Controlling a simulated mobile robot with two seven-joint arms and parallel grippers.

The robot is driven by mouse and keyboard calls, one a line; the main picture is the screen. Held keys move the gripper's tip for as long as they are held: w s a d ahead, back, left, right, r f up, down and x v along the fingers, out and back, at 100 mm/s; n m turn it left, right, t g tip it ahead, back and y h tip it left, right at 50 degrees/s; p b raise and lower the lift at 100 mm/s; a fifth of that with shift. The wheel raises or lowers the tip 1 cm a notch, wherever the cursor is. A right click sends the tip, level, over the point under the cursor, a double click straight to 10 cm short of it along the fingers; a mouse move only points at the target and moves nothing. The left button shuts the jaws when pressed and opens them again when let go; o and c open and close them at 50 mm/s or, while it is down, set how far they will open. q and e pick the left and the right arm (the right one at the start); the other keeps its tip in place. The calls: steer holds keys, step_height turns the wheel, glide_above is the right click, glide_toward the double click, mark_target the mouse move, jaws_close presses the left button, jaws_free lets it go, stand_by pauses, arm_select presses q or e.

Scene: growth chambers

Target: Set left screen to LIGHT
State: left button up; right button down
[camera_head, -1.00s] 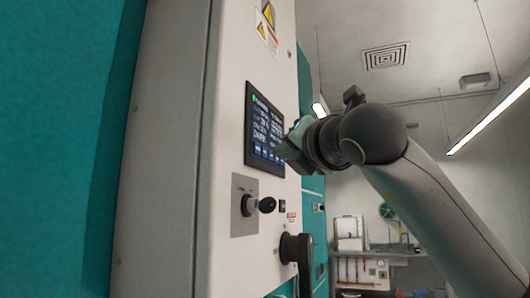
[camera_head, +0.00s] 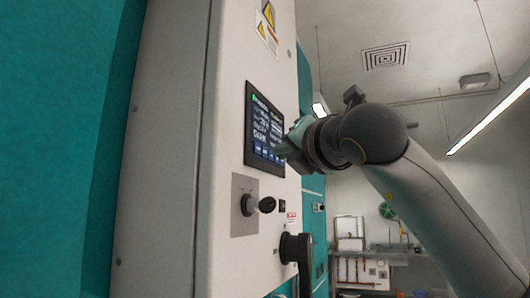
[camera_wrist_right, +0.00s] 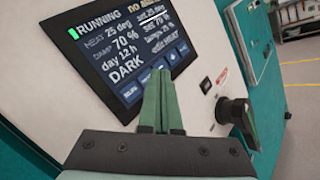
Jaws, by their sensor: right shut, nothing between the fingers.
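A dark screen (camera_head: 264,130) is set in the pale front panel of a cabinet. In the right wrist view the screen (camera_wrist_right: 115,52) reads RUNNING, 25 deg, 70 %, day 12 h and DARK, with a row of blue buttons (camera_wrist_right: 157,73) along its lower edge. My right gripper (camera_head: 286,147) is at the screen's lower right in the head view. In the wrist view its green fingers (camera_wrist_right: 160,72) are together and empty, with the tips over the button row and covering part of it. I cannot tell whether they touch the glass. My left gripper is not in view.
Below the screen a black knob (camera_head: 258,204) sticks out from a grey plate, and a black handle (camera_head: 297,250) sits lower right. Teal cabinet doors (camera_head: 312,230) continue beyond. A bench with equipment (camera_head: 365,262) stands far back.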

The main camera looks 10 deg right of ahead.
steer(key=shift+w+a, duration=0.1)
steer(key=shift+a, duration=0.05)
stand_by(0.4)
steer(key=shift+w+a, duration=0.15)
steer(key=shift+a, duration=0.05)
steer(key=shift+w+a, duration=0.15)
steer(key=shift+a, duration=0.1)
stand_by(0.8)
steer(key=shift+d, duration=0.1)
steer(key=shift+s+d+f+b, duration=0.1)
steer(key=shift+s+d+b, duration=0.2)
steer(key=shift+b, duration=0.1)
steer(key=shift+s+d, duration=0.1)
steer(key=shift+d, duration=0.1)
